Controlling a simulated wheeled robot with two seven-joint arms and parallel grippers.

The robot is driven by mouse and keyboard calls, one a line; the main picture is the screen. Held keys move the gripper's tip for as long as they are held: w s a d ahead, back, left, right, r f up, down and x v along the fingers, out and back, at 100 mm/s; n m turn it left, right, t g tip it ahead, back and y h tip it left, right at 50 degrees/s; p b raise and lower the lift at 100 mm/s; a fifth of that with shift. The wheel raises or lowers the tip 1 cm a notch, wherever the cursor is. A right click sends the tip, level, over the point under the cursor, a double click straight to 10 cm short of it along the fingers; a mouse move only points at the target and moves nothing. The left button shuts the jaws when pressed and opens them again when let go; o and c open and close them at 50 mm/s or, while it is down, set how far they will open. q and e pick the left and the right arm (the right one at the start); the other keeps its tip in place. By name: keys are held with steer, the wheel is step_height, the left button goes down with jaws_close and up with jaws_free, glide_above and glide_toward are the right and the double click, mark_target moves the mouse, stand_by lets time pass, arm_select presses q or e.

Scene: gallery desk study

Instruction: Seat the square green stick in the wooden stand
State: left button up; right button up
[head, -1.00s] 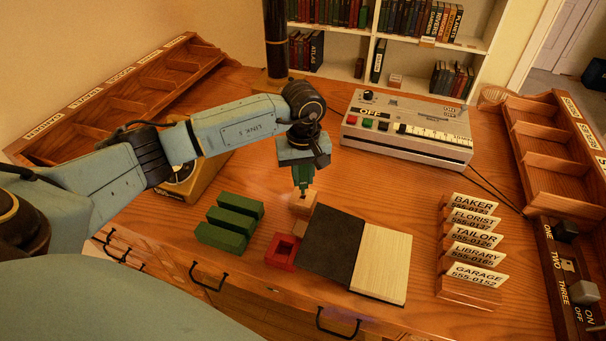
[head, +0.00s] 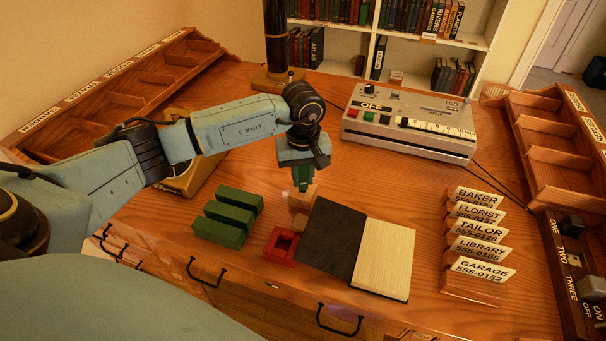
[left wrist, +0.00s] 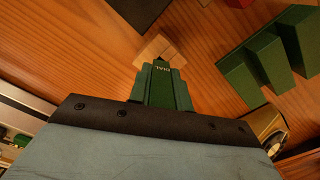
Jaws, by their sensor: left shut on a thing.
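My left gripper (head: 302,184) is shut on the green stick (left wrist: 160,86), which carries the label DIAL in the left wrist view. The gripper points down at the wooden stand (head: 299,222), a small pale block on the desk. The stand also shows in the left wrist view (left wrist: 152,48), just beyond the stick's end. The stick's end overlaps the stand in both views; I cannot tell whether it is in, touching or just above it. A dark spot at the stick's end may be an opening. My right gripper is not in view.
Several green blocks (head: 228,220) lie left of the stand. A red square holder (head: 282,245) is in front of it. An open dark-and-pale book or board (head: 384,255) lies close on the right. A grey machine (head: 410,128) stands behind. Card holders (head: 472,288) stand farther right.

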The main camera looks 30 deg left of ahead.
arm_select(q)
steer(key=shift+a+f+b, duration=0.15)
steer(key=shift+f+b, duration=0.3)
steer(key=shift+f, duration=0.15)
steer(key=o, duration=0.9)
step_height(320, 180, up, 7)
steer(key=p, duration=0.4)
steer(key=shift+r+p, duration=0.2)
steer(key=shift+p, duration=0.2)
steer(key=shift+r, duration=0.4)
